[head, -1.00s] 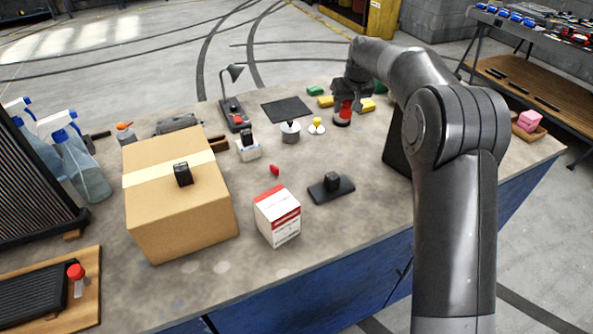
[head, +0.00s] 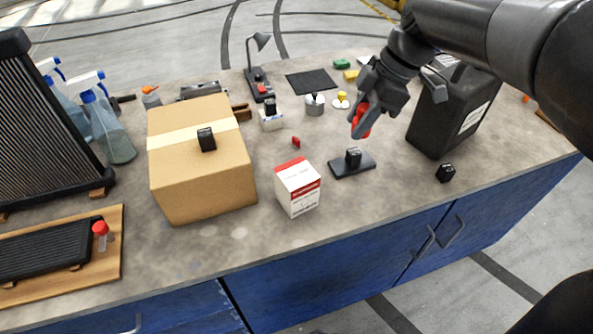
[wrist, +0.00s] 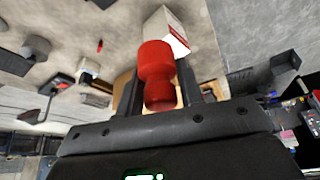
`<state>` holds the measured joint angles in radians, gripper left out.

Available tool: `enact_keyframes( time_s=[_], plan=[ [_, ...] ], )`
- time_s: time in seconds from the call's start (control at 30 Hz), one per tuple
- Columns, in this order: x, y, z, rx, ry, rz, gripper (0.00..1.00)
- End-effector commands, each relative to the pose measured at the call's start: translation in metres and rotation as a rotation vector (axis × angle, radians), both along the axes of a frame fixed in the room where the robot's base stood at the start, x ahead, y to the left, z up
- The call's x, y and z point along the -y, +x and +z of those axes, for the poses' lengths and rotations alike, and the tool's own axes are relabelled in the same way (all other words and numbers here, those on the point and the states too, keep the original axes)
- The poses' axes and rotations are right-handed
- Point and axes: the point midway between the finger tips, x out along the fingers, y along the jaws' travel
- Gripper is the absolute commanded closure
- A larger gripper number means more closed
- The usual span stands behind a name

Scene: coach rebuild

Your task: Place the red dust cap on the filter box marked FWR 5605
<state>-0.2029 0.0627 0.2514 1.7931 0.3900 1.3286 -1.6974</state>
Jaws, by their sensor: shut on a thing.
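The red dust cap (head: 362,122) is held between the fingers of my gripper (head: 360,118), which is shut on it above the bench. In the wrist view the cap (wrist: 157,68) shows a wide part and a narrower part between the two fingers. A white box with red bands (head: 298,190) stands upright on the bench, left of and nearer than my gripper; its print is too small to read. Part of this box (wrist: 165,27) shows behind the cap in the wrist view. The cap and box are apart.
A black stand (head: 352,167) lies between the box and my gripper. A large carton (head: 200,180) stands left of the box, and a black canister (head: 450,120) stands right of my gripper. A small red piece (head: 296,142) lies behind the box. Bare bench lies in front.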

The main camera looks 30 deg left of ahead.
Motion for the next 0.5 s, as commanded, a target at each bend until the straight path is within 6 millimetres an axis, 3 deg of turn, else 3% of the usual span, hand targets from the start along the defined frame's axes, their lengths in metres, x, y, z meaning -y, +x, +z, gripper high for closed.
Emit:
enact_keyframes(
  time_s=[0.1, 0.27, 0.5],
  plan=[
    [0.004, -0.023, 0.003, 0.000, -0.001, 0.096, 0.87],
    [-0.002, -0.037, -0.001, -0.001, -0.001, 0.151, 0.87],
    [-0.050, -0.050, -0.032, -0.004, -0.001, 0.158, 0.87]
  ],
)
